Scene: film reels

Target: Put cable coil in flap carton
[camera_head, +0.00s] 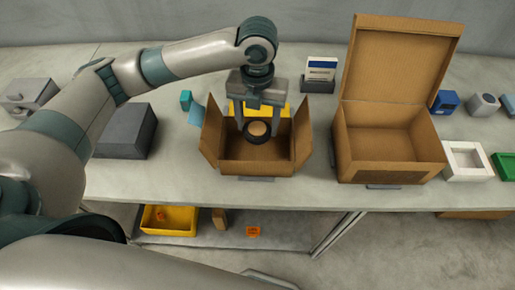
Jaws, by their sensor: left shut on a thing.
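My left gripper (258,126) reaches in from the left and points down over the flap carton (258,168). It is shut on the cable coil (257,139), a small dark ring with a tan middle. The coil is at the carton's opening, between its side flaps. I cannot tell whether it touches the carton floor. The carton is brown cardboard, open at the top, with flaps spread to the left and right. My right gripper is not in view.
A taller cardboard box (388,150) with a raised lid stands right of the carton. A dark grey box (125,132) lies to the left. A white tray (467,176) and a blue item (445,102) are at the right. A yellow bin (168,228) sits on the shelf below.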

